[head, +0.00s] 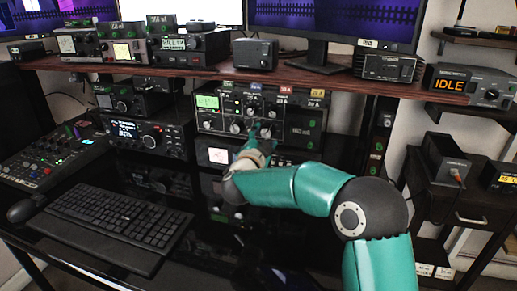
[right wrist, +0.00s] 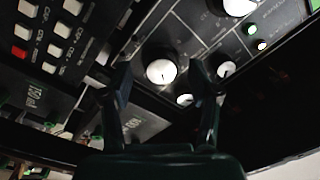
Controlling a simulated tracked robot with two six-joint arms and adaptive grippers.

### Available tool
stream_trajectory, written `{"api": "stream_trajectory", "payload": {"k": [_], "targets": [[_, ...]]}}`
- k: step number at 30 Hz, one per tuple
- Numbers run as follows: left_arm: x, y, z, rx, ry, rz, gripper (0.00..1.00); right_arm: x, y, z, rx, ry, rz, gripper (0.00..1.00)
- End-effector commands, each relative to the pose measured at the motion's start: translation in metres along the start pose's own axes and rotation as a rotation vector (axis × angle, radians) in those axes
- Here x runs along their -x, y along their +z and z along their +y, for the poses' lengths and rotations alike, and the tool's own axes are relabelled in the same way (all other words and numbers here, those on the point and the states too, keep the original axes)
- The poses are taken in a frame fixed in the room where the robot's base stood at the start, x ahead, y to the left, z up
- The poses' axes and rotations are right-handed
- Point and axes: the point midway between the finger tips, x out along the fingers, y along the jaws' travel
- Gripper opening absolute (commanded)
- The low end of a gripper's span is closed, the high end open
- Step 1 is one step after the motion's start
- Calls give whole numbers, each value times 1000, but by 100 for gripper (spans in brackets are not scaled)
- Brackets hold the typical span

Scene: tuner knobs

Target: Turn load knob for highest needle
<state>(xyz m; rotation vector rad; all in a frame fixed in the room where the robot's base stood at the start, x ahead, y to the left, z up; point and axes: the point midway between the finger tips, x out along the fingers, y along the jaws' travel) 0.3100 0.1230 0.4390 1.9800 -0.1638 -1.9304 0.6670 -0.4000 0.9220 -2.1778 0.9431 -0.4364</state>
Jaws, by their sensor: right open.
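The tuner (head: 312,118) is a dark box on the shelf below the wooden top, with a green-lit display (head: 207,101) at its left and several pale round knobs, one of them a white knob (head: 236,127). My right gripper (head: 265,132) is at the tuner's front, partly hidden by its own wrist. In the right wrist view it is open, and a white knob (right wrist: 160,71) shows between its fingertips; contact cannot be told. Another white knob (right wrist: 227,69) is beside the right finger. The load knob's label and the needle cannot be read. My left gripper is out of view.
A lit-meter unit (head: 218,155) sits just under the tuner. Radios with displays, such as a blue-screen one (head: 125,130), stand to the left. A keyboard (head: 115,217) and a mixer (head: 50,155) lie on the desk. A wooden shelf (head: 290,80) overhangs the tuner.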

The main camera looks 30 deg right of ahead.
Motion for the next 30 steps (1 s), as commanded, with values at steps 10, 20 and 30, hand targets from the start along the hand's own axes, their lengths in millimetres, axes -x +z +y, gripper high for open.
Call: {"api": "stream_trajectory", "payload": {"k": [10,20,30], "targets": [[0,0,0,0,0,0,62,64,2,-1,1,-3,-5,61],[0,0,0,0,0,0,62,108,2,0,2,-1,-3,61],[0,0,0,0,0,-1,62,112,2,1,1,1,-1,61]]}}
